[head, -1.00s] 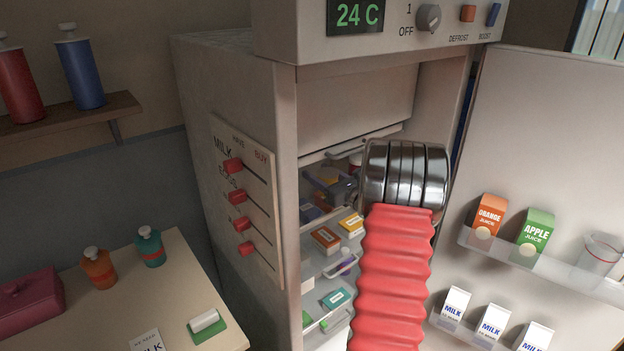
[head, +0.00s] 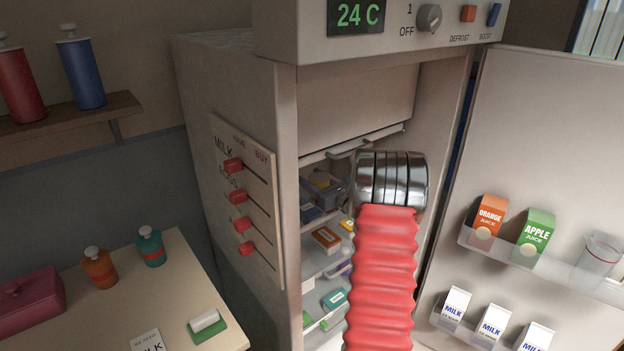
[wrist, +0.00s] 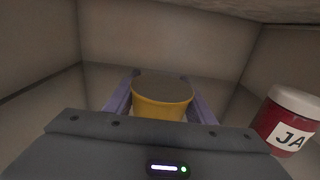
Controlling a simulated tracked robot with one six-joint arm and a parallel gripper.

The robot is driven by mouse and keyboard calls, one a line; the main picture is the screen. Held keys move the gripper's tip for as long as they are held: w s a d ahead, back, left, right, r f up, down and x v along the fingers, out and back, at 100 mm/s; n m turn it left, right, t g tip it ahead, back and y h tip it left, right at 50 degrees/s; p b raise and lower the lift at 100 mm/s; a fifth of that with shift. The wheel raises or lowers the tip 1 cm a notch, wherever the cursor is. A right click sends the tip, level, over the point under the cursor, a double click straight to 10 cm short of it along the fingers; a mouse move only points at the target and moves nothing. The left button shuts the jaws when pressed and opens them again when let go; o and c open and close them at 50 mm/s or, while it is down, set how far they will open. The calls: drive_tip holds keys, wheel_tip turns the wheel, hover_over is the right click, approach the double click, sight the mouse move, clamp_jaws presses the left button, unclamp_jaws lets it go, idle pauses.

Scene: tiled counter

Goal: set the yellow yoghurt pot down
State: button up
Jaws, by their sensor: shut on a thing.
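The yellow yoghurt pot (wrist: 160,108) shows in the middle of the wrist view, upright, with a grey-brown top. My gripper (wrist: 160,100) is shut on it, one purple finger along each side. The pot's lower part is hidden behind the gripper's dark body, so I cannot tell whether it touches the surface below. In the head view my red sleeved arm reaches into the open fridge (head: 235,120). The arm's metal wrist hides the gripper and the pot there.
A red jar (wrist: 289,122) with a white label stands close to the right of my gripper. Bare compartment walls lie behind and to the left. In the head view, small boxes (head: 327,239) fill lower shelves, and the open door (head: 545,130) holds cartons at the right.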

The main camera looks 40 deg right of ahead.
idle(0.3)
drive_tip(key=o, duration=1.1)
drive_tip(key=shift+o, duration=0.2)
drive_tip(key=shift+s+r, duration=0.1)
drive_tip(key=shift+s, duration=0.4)
drive_tip(key=s, duration=0.3)
drive_tip(key=s+a, duration=0.1)
drive_tip(key=s, duration=0.7)
drive_tip(key=shift+a, duration=0.2)
